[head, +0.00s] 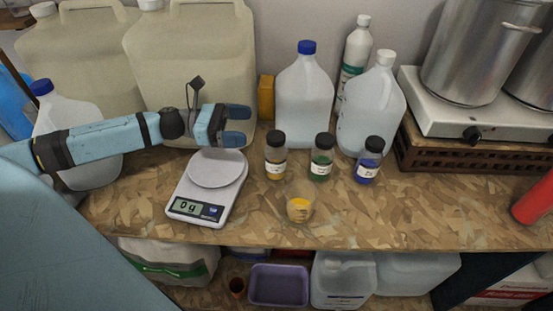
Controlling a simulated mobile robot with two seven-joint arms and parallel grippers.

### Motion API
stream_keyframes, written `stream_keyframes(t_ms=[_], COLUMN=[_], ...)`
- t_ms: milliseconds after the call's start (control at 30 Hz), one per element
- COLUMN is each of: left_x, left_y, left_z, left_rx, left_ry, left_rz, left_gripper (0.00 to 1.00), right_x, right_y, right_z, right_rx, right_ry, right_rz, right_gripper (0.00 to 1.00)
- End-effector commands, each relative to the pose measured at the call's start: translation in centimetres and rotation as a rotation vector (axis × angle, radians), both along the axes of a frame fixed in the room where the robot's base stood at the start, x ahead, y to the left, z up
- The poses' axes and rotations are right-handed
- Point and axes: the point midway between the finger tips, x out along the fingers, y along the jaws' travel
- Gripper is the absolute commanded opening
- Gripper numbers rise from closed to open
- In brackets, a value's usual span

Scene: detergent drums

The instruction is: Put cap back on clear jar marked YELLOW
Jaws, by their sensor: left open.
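The clear jar with yellow contents (275,168) stands upright on the wooden bench, left in a row of three small jars; its white label is too small to read. A black cap (275,138) sits on its top; how tightly it is seated I cannot tell. My left gripper (240,125) is open above the back of the scale, left of and apart from this jar, with nothing visible between its fingers. My right gripper is not in view.
A green jar (321,167) and a blue jar (368,168), both black-capped, stand to the right. A small beaker with yellow contents (300,205) stands in front. A scale (203,205) reads 0 g. Large jugs (304,95) stand behind; a hot plate (475,112) with steel pots is right.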

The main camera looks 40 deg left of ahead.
Motion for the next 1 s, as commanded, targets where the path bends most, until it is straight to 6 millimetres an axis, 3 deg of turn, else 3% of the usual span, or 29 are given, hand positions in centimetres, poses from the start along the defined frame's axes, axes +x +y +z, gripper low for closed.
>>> stream_keyframes(t_ms=[400, 600, 1000], left_x=[0.0, 1.2, 1.4], left_y=[0.0, -1.9, -2.3], left_z=[-8.0, -7.7, -7.7], left_rx=[-0.003, -0.001, -0.002], left_ry=[0.003, 0.0, 0.001], left_rz=[0.002, 0.0, 0.0], left_gripper=[0.87, 0.87, 0.87], right_x=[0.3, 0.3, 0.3], right_y=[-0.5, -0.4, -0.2], right_z=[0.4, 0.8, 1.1], right_rx=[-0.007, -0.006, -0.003], right_ry=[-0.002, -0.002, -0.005], right_rz=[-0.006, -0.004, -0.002], right_gripper=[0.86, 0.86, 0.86])
